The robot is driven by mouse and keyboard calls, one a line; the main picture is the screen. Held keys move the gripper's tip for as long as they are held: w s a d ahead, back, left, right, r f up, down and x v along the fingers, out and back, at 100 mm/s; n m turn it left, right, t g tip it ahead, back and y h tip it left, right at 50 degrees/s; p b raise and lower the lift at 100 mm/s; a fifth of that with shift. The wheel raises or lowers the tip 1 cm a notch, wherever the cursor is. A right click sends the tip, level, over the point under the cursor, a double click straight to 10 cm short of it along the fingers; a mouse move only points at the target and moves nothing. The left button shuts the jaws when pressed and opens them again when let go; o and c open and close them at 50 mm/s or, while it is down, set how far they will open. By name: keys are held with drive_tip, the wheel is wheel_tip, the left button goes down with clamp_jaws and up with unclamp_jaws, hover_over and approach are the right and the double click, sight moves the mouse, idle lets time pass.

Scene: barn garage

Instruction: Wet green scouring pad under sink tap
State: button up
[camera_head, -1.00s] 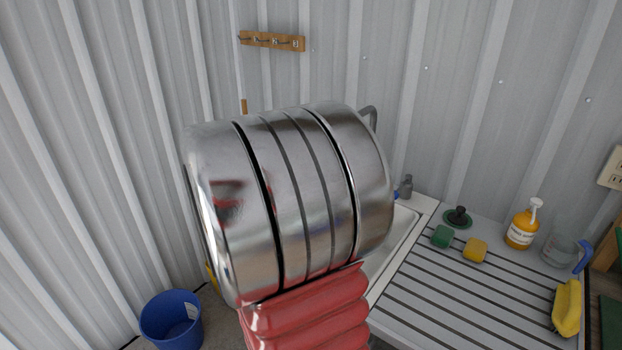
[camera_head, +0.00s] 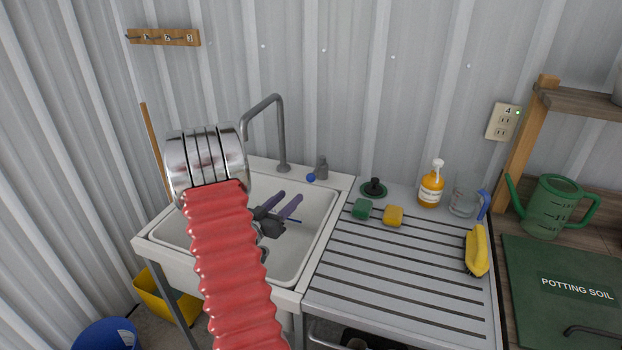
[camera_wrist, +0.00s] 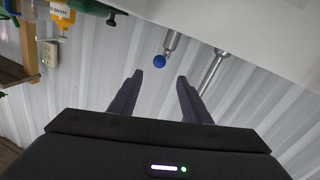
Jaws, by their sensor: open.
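The green scouring pad (camera_head: 362,208) lies on the ribbed drainboard (camera_head: 370,282) just right of the sink, left of a yellow sponge (camera_head: 393,215). The white sink (camera_head: 322,222) has a tall grey tap (camera_head: 283,130) at its back edge, with a small blue knob (camera_head: 311,177) beside it. My gripper (camera_head: 292,198) is over the basin, apart from the pad and partly hidden by my red arm. In the wrist view its purple fingers (camera_wrist: 160,79) are spread and empty, with the blue knob (camera_wrist: 159,61) and tap (camera_wrist: 212,72) beyond them.
A green disc with a black knob (camera_head: 374,188), a soap bottle (camera_head: 431,188), a clear jug (camera_head: 464,203) and a yellow item (camera_head: 477,250) stand around the drainboard. A green watering can (camera_head: 552,206) is at right. The drainboard's middle is clear.

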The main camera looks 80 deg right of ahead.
sight(308, 180)
drive_tip(key=shift+s+d, duration=0.1)
idle(0.3)
drive_tip(key=x, duration=1.3)
drive_tip(key=shift+s+d, duration=0.1)
drive_tip(key=shift+d, duration=0.15)
drive_tip(key=shift+c, duration=0.4)
clamp_jaws()
